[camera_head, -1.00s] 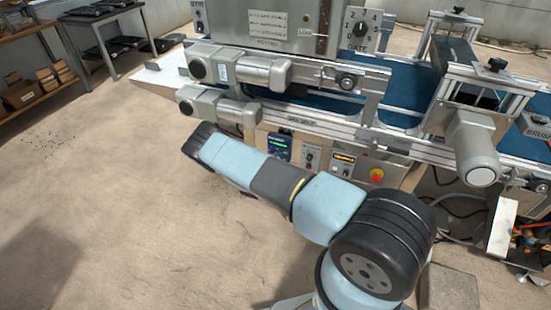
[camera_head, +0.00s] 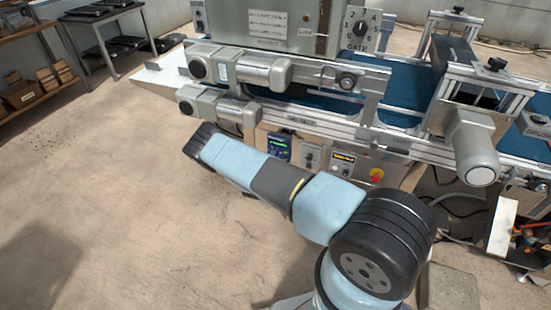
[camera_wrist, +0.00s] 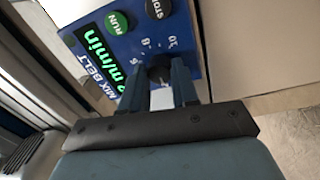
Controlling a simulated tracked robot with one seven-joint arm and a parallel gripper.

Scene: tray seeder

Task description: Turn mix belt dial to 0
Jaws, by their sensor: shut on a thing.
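The blue mix belt panel (camera_wrist: 108,62) shows large in the wrist view, with "MIX BELT" lettering, a lit green display ending in "m/min", a green RUN button (camera_wrist: 117,24) and a dark STOP button (camera_wrist: 157,8). The black mix belt dial (camera_wrist: 158,68) is between my gripper's fingers. My gripper (camera_wrist: 160,85) is shut on the dial, which is mostly hidden, so its pointer cannot be read. Scale numbers show just beyond it. In the head view the panel (camera_head: 279,147) is on the machine's front, beyond my arm; the gripper is hidden there.
On the machine's front, right of the panel, are a small switch plate (camera_head: 311,156), an orange-lit display (camera_head: 344,161) and a red emergency button (camera_head: 376,175). Motors (camera_head: 215,105) stick out above. Open floor lies to the left.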

